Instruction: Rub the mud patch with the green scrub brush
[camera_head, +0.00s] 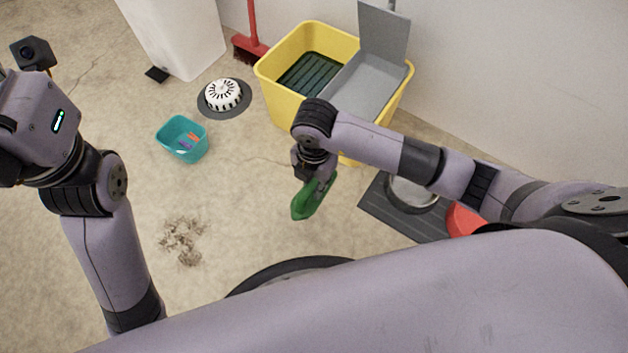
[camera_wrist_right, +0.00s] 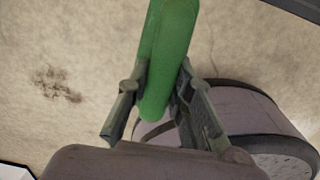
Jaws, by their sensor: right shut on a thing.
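The green scrub brush (camera_head: 312,199) is in my right gripper (camera_head: 318,177), which is shut on it and holds it near the middle of the head view. In the right wrist view the green brush (camera_wrist_right: 168,58) sits between the two fingers of the right gripper (camera_wrist_right: 158,100). The brown mud patch (camera_head: 183,240) lies on the floor to the left of the brush, apart from it. It also shows at the left of the right wrist view (camera_wrist_right: 56,84). My left arm is at the left of the head view; its gripper fingers are not visible.
A teal bin (camera_head: 182,140) with small items stands behind the mud patch. A white domed drain (camera_head: 223,96), a yellow mop bucket (camera_head: 265,86) and a red broom (camera_head: 250,48) are farther back. A dark mat (camera_head: 385,216) with a metal bowl (camera_head: 411,195) is at right. Floor between brush and mud is clear.

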